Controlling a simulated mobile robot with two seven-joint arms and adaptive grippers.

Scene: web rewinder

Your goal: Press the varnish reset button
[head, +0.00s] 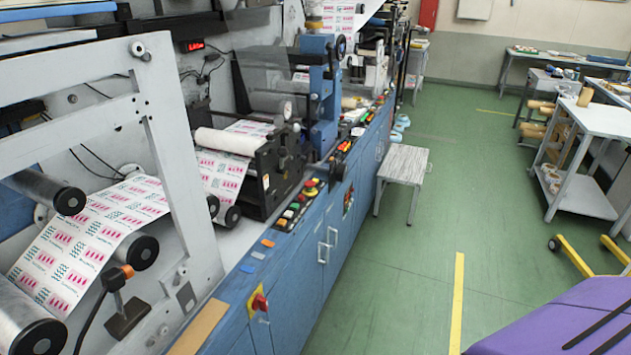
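The blue web rewinder machine (338,211) runs from the lower left toward the back. A row of small coloured buttons (289,214) lies along its top edge. A red mushroom button on a yellow base (310,187) stands just behind them. More coloured buttons (344,147) sit further along the edge. The labels are too small to read, so I cannot tell which one is the varnish reset button. Neither of my grippers is in view.
A red and yellow rotary switch (258,302) is on the machine's near front. A grey stool (404,165) stands beside the cabinets. White tables (605,121) stand at right. A purple object (560,325) fills the lower right corner. Green floor (405,270) between is clear.

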